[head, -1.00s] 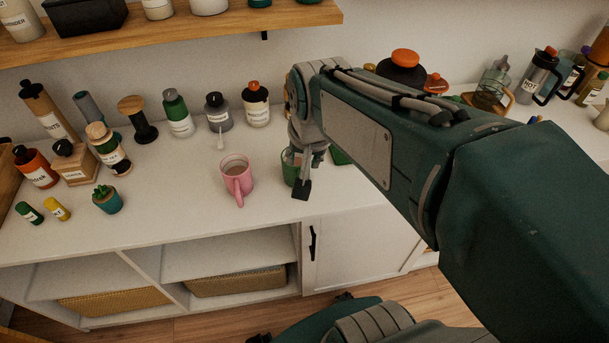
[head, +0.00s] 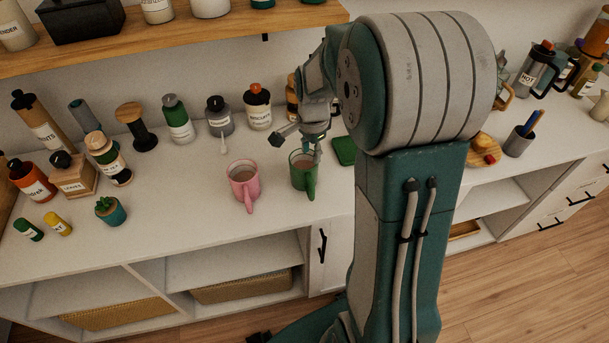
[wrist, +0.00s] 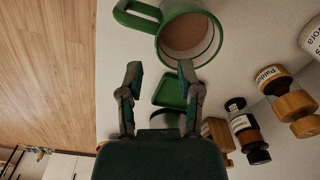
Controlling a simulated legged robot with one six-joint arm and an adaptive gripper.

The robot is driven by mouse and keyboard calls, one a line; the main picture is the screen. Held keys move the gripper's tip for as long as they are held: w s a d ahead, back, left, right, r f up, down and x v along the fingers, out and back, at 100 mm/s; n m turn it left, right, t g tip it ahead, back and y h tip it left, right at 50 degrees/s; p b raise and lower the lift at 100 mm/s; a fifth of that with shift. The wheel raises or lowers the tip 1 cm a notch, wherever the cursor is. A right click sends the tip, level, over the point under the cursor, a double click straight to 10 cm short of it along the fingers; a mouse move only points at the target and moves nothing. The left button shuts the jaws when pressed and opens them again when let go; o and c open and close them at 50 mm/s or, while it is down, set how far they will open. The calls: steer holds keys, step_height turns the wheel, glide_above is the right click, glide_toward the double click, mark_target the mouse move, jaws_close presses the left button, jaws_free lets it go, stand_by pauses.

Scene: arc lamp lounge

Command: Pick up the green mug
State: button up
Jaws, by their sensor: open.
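The green mug (head: 302,175) stands upright on the white counter in the head view, with brownish contents and its handle toward the counter's front edge. It also shows at the top of the wrist view (wrist: 165,40), its handle at upper left. My gripper (head: 298,145) is at the mug's far rim in the head view; one finger overlaps the rim in the picture, and I cannot tell if it touches. In the wrist view my gripper (wrist: 160,72) is open, nothing between its fingers, with the mug beyond the fingertips.
A pink mug (head: 243,187) stands close to the left of the green mug. A green square item (head: 343,151) lies to its right. Labelled bottles and jars, such as the biscuits jar (head: 257,107), line the back.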

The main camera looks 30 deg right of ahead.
mark_target(311, 174)
step_height(311, 174, down, 4)
steer(key=shift+f, duration=0.1)
steer(key=shift+d+f, duration=0.2)
steer(key=shift+f, duration=0.35)
step_height(311, 174, down, 4)
steer(key=shift+r, duration=0.1)
steer(key=shift+w+a+f, duration=0.1)
steer(key=shift+a+f, duration=0.1)
steer(key=shift+f, duration=0.25)
steer(key=shift+d, duration=0.1)
jaws_close()
